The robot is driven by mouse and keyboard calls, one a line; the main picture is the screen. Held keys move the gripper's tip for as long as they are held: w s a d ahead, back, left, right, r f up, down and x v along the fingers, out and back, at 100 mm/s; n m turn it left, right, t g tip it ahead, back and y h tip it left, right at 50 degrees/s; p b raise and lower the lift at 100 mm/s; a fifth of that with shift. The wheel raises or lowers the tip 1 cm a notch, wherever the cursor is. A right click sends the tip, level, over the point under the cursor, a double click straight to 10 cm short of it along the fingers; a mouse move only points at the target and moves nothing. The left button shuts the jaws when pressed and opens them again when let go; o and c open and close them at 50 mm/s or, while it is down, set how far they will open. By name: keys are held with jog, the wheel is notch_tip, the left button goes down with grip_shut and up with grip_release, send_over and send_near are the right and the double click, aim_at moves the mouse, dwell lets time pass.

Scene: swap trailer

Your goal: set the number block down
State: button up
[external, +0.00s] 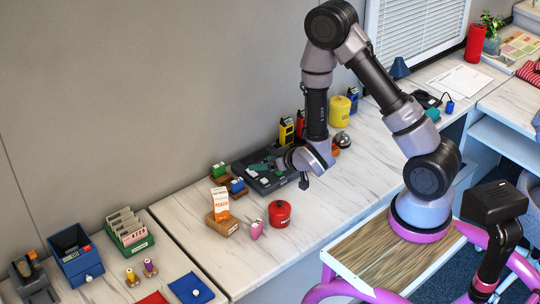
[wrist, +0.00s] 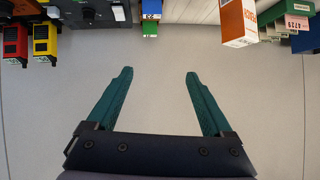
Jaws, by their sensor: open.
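The blue block (wrist: 151,9) and green block (wrist: 149,29) also show at the top of the wrist view, apart from the fingers.
Yellow (external: 287,131) and red meters and a yellow canister (external: 339,111) stand behind. The counter's front right part (external: 335,208) is clear.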

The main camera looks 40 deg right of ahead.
jog(key=s+d+r+m+g, duration=0.1)
jog(key=d+r, duration=0.2)
jog(key=r, duration=0.7)
jog(key=s+d+r+m+g, duration=0.15)
jog(key=d+r, duration=0.25)
jog(key=r, duration=0.7)
jog(key=s+d+r+m+g, duration=0.1)
jog(key=s+d+r, duration=0.1)
jog(key=s+r, duration=0.4)
jog(key=s+d+r, duration=0.2)
jog(key=s+r, duration=0.5)
jog(key=s, duration=0.8)
jog(key=shift+r+m+g, duration=0.15)
jog(key=shift+m+g, duration=0.2)
jog(key=shift+d, duration=0.1)
